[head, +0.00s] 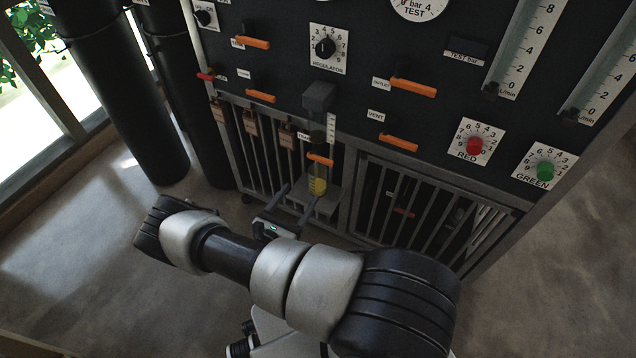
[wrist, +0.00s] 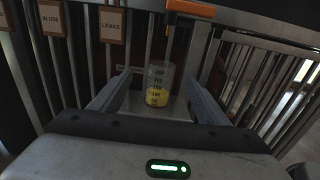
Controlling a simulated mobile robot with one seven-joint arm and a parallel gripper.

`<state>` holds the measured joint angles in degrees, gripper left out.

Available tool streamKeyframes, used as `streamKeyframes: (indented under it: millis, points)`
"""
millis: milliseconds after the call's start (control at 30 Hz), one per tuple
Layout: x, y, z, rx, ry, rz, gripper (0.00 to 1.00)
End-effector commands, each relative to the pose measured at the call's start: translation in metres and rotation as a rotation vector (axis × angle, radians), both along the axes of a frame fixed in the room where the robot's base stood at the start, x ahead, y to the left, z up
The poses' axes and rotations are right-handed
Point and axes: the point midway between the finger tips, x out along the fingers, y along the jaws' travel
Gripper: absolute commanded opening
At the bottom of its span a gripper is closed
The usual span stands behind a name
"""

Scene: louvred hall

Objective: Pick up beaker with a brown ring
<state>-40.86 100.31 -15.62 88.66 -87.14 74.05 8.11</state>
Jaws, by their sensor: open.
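A clear graduated beaker (wrist: 158,84) with yellow liquid in its lower part stands upright on a small grey shelf (head: 325,205). In the head view, the beaker (head: 318,186) shows under an orange lever, at the front of the dark panel. I cannot make out a brown ring on it. My gripper (head: 300,196) is open and empty, its fingers pointing at the shelf. In the wrist view, the beaker appears between the two fingers of my gripper (wrist: 160,76), beyond or near their tips. I see no finger touching it.
An orange lever (wrist: 190,9) juts out just above and right of the beaker. Barred grilles (head: 410,205) flank the shelf, with brown tags (head: 250,121) hanging at left. A grey box (head: 318,95) sticks out above. Black cylinders (head: 135,95) stand at left.

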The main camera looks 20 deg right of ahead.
Motion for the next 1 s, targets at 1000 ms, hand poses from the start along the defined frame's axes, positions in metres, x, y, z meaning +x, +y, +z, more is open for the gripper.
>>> streamKeyframes:
  millis: [1000]
  points:
    - [0.073, -0.101, -0.005, 0.002, -0.002, -0.002, 0.7]
